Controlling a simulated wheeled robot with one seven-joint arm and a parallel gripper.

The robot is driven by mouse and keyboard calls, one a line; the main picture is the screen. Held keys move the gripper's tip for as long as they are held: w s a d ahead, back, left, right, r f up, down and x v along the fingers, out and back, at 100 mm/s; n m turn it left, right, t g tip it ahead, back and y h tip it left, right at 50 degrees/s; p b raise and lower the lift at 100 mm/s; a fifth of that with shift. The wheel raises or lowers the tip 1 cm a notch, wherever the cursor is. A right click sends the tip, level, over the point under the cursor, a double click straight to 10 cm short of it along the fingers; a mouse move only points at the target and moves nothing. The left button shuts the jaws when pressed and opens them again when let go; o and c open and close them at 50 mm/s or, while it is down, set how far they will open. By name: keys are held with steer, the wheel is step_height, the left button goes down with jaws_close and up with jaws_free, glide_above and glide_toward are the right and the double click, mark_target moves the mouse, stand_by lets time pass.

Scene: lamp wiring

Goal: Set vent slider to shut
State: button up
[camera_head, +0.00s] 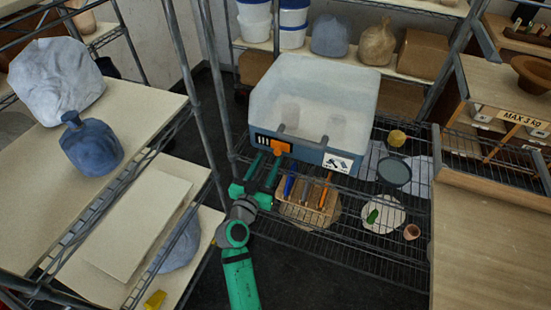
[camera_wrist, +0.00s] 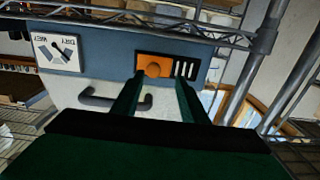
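A pale, translucent bin (camera_head: 312,95) with a blue-grey front panel (camera_wrist: 105,55) stands on the wire shelf. The orange vent slider (camera_head: 281,146) is on that panel; it also shows in the wrist view (camera_wrist: 154,66) with a round knob. Slots of the vent (camera_wrist: 187,69) are uncovered beside it, to the slider's left in the head view (camera_head: 261,139). My green gripper (camera_head: 265,168) points at the panel. In the wrist view my gripper (camera_wrist: 159,82) is open, its fingers apart with the knob seen between them. Whether they touch the slider cannot be told.
A dark handle (camera_wrist: 113,101) sticks out of the bin, close to my fingers. A DRY/WET dial label (camera_head: 338,163) is on the panel. Below are a wire rack and a basket (camera_head: 308,212) of tools. Shelf posts (camera_head: 183,60) stand left of my arm.

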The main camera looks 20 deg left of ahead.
mark_target(276, 153)
steer(key=shift+w+d, duration=0.4)
steer(key=shift+w, duration=0.5)
steer(key=shift+w+d, duration=0.35)
steer(key=shift+w, duration=0.5)
steer(key=shift+d, duration=0.1)
jaws_close()
steer(key=shift+a, duration=0.2)
